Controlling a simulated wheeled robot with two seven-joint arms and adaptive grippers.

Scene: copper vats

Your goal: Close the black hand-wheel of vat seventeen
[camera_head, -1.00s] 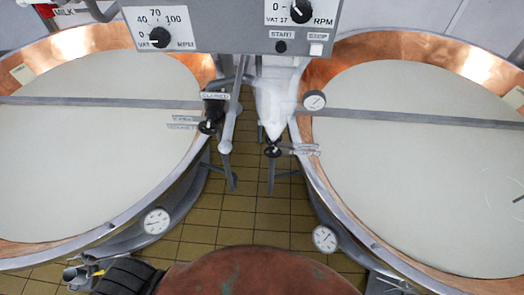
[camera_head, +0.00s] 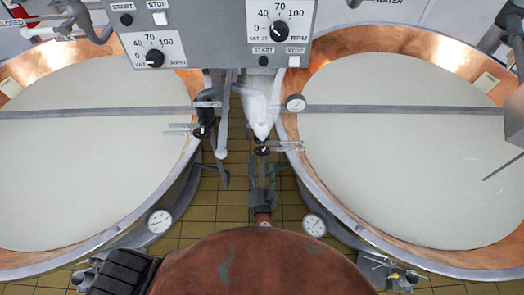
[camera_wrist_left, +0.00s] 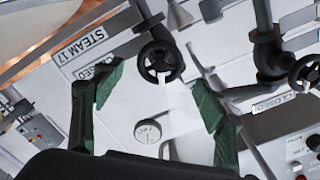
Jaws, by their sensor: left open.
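The black hand-wheel of vat seventeen (camera_head: 262,150) sits below a white fitting between the two vats, by the left rim of the right vat. In the left wrist view the wheel (camera_wrist_left: 160,61) is round and spoked, beside a plate reading STEAM 17 (camera_wrist_left: 91,33) and a plate reading CLOSED. My left gripper (camera_head: 262,174) is just below the wheel in the head view. In the wrist view its green fingers (camera_wrist_left: 160,85) are spread apart, one on each side of the wheel's line, with nothing held. I cannot tell any contact. My right gripper is not in view.
A second black hand-wheel (camera_head: 202,131) stands by the left vat (camera_head: 185,185); a wheel also shows at the wrist view's right edge (camera_wrist_left: 306,72). The right vat (camera_head: 335,215) has a dial gauge (camera_head: 314,225). A grey control panel (camera_head: 215,50) hangs above. Tiled floor shows between the vats.

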